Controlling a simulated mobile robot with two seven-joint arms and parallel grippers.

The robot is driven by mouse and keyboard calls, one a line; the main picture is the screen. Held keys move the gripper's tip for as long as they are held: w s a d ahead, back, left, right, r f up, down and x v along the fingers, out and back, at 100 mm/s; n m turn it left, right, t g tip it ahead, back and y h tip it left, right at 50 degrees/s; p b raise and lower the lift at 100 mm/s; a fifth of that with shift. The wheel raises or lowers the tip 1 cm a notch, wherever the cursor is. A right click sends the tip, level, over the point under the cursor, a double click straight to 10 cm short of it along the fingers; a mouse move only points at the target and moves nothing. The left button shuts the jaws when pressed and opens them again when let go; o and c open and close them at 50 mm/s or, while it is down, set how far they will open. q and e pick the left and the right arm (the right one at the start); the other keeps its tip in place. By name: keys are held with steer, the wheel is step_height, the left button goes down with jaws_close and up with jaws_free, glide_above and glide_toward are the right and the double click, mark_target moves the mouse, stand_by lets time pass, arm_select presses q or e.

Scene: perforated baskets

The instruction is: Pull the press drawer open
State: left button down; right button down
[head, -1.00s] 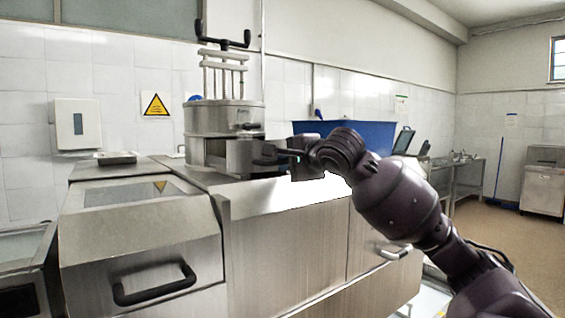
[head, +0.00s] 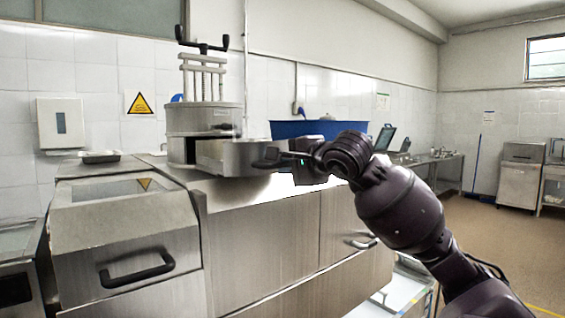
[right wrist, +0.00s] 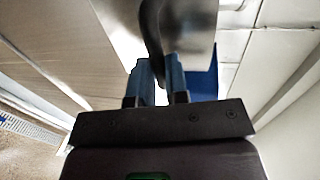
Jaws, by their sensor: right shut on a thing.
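The press (head: 205,120) is a round steel drum with a dark crank on top, standing on the steel counter. Its drawer (head: 235,158) sticks partly out of the lower front, towards the right, with its open top showing. My right gripper (head: 287,159) is shut on the drawer's dark handle (head: 268,158). In the right wrist view, the blue-grey fingers of the gripper (right wrist: 158,78) stand on either side of the dark curved handle (right wrist: 152,30), with the metal drawer front (right wrist: 188,25) beyond. My left gripper is not in view.
A blue bin (head: 300,129) stands behind my right forearm. A steel unit with a dark handle (head: 137,271) is at the front left. A flat tray (head: 100,156) lies on the counter at the left. The floor at the right is clear.

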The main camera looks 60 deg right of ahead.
steer(key=shift+s+a, duration=0.2)
steer(key=shift+s, duration=0.35)
steer(key=c, duration=1.1)
jaws_free()
steer(key=v, duration=1)
steer(key=shift+s+a+r+p, duration=0.1)
steer(key=shift+s+p, duration=0.25)
steer(key=shift+r, duration=0.1)
